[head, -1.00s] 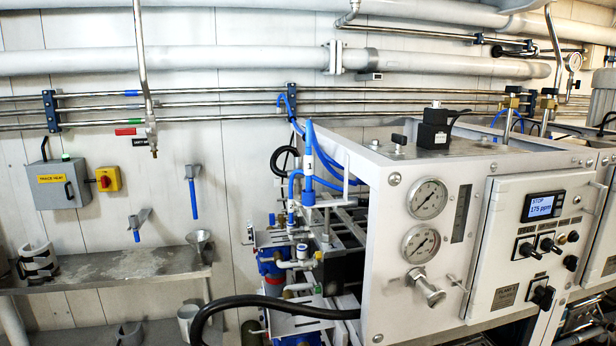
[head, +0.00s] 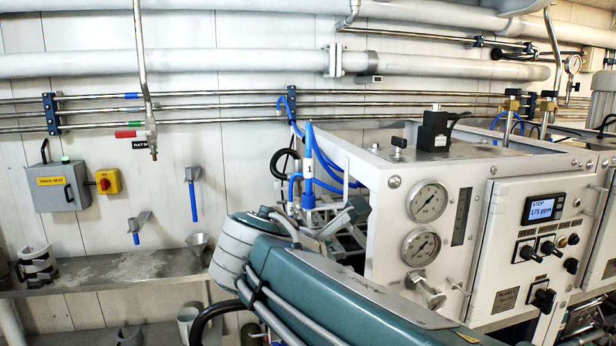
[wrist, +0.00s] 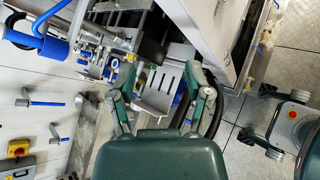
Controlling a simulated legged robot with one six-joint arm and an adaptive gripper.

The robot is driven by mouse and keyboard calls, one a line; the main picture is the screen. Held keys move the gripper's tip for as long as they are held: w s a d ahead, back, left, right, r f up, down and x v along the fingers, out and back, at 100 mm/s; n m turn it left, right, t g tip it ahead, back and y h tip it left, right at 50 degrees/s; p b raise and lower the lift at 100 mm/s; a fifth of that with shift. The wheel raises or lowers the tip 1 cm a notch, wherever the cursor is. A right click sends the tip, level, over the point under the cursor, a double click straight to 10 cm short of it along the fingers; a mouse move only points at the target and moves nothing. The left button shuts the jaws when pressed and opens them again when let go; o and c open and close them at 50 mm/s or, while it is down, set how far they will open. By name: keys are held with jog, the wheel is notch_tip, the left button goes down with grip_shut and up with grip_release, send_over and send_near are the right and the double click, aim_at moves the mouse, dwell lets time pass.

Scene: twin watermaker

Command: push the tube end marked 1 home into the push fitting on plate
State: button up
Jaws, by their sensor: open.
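An upright blue tube (head: 309,145) with a white band stands left of the white cabinet in the head view. In the wrist view a thick blue tube (wrist: 52,48) shows at the upper left, outside my fingers. I cannot tell which part is the push fitting; my arm hides much of the plate area in the head view. My gripper (wrist: 161,72) is open and empty, its fingers spread over a slotted grey plate (wrist: 161,100). Its tips appear below the collar in the head view.
The white cabinet (head: 385,255) with gauges stands close on the right. A steel shelf (head: 110,268) and a grey switch box (head: 60,187) are on the left. A black hose (head: 205,318) runs low beside my arm. Pipes cross the wall behind.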

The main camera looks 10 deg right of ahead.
aim_at(305, 166)
jog(key=w+a+r+n+t+h, duration=0.4)
jog(key=w+a+r+n, duration=0.3)
jog(key=r, duration=0.4)
jog(key=x, duration=0.9)
jog(key=shift+w, duration=0.2)
jog(key=c, duration=0.9)
